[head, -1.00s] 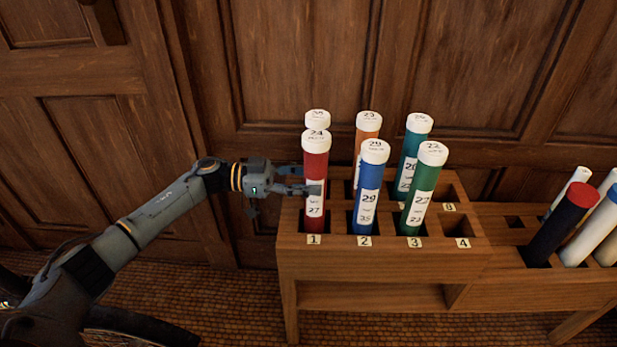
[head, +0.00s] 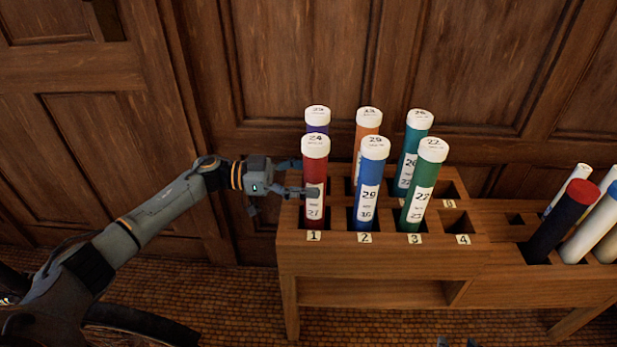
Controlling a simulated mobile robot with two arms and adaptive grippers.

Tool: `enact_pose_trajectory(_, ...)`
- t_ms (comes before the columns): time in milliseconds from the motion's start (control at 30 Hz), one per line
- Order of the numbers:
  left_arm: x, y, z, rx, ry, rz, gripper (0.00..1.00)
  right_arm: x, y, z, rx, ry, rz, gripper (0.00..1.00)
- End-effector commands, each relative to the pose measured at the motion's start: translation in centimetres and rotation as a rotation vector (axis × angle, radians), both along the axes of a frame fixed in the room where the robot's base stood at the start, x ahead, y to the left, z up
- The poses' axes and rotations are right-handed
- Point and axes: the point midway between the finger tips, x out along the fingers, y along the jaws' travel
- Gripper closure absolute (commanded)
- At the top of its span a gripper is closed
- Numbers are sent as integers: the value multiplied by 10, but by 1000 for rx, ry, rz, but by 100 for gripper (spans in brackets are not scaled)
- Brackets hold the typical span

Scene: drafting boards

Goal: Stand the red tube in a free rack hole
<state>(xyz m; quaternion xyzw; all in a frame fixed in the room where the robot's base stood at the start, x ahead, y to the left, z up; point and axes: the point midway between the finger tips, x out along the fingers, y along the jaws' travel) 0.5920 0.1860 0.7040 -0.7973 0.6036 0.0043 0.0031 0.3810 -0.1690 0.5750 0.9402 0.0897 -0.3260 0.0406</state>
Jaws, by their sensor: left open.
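The red tube (head: 315,175) with a white cap stands almost upright in the front hole marked 1 of the wooden rack (head: 380,255). My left gripper (head: 301,177) is open at its left side. One finger reaches across the front of the tube and the other is partly hidden behind it. Whether the fingers touch it I cannot tell. The front hole marked 4 (head: 457,222) is empty. Small grey tips at the bottom edge look like my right gripper (head: 455,342), mostly out of view.
A blue tube (head: 369,185) and a green tube (head: 421,185) fill holes 2 and 3. Purple, orange and teal (head: 411,150) tubes stand behind. An empty back hole (head: 452,190) is at the right. A lower rack section at the right holds several tubes, one black with a red cap (head: 556,220).

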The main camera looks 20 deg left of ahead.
Motion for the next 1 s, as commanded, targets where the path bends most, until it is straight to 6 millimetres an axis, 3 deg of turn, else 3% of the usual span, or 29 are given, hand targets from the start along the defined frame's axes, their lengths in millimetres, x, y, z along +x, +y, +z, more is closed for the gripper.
enact_pose_trajectory(167, -3, 12, -1, 3, 1, 3, 29, 0, 0, 0, 0, 1, 0, 60)
enact_pose_trajectory(633, -27, 100, 1, 1, 1, 2, 29, 0, 0, 0, 0, 1, 0, 60)
enact_pose_trajectory(800, -32, 114, 1, 0, 0, 1, 29, 0, 0, 0, 0, 1, 0, 60)
enact_pose_trajectory(1000, -32, 116, 2, -1, 0, 0, 29, 0, 0, 0, 0, 0, 0, 60)
